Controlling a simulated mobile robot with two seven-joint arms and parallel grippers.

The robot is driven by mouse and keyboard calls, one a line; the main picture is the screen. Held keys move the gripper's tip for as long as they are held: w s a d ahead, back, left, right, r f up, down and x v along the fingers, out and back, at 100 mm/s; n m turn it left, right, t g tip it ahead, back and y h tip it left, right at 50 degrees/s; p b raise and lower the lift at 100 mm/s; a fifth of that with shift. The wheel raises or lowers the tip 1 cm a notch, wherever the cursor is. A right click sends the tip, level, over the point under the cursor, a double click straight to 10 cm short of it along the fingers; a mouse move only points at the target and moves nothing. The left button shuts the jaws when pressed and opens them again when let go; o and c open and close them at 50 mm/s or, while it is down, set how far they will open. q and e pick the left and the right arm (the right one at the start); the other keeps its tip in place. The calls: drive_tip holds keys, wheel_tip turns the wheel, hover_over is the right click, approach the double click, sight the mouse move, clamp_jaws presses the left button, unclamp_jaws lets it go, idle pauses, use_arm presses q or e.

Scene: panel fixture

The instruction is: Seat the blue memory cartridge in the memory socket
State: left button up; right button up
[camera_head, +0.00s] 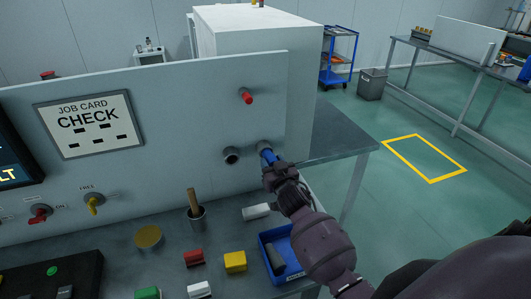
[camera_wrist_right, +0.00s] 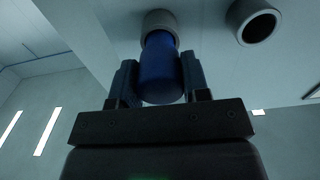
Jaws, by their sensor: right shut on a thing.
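The blue memory cartridge (camera_head: 268,154) is at the right part of the upright panel, held level with two round grey sockets. It also shows in the right wrist view (camera_wrist_right: 161,70), between the two fingers of my right gripper (camera_wrist_right: 160,80), which is shut on it. The cartridge's far end is at the mouth of one grey socket (camera_wrist_right: 160,22); how deep it sits is hidden. The other socket (camera_head: 231,155) is empty, and no label shows which is the memory socket. In the head view my right gripper (camera_head: 272,163) partly covers the cartridge. My left gripper is not in view.
A red knob (camera_head: 247,96) sticks out of the panel above the sockets. Below on the bench are a blue tray (camera_head: 262,242) with a dark piece, a metal cup (camera_head: 195,218) with a wooden stick, and several coloured blocks. Yellow and red valve handles are at left.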

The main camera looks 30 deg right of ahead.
drive_tip(key=shift+s+a, duration=0.15)
drive_tip(key=shift+s, duration=0.4)
drive_tip(key=shift+s+a+p, duration=0.15)
drive_tip(key=shift+s+p, duration=0.45)
drive_tip(key=shift+s, duration=0.1)
idle(0.7)
drive_tip(key=p+v, duration=0.2)
drive_tip(key=v, duration=0.3)
idle(0.4)
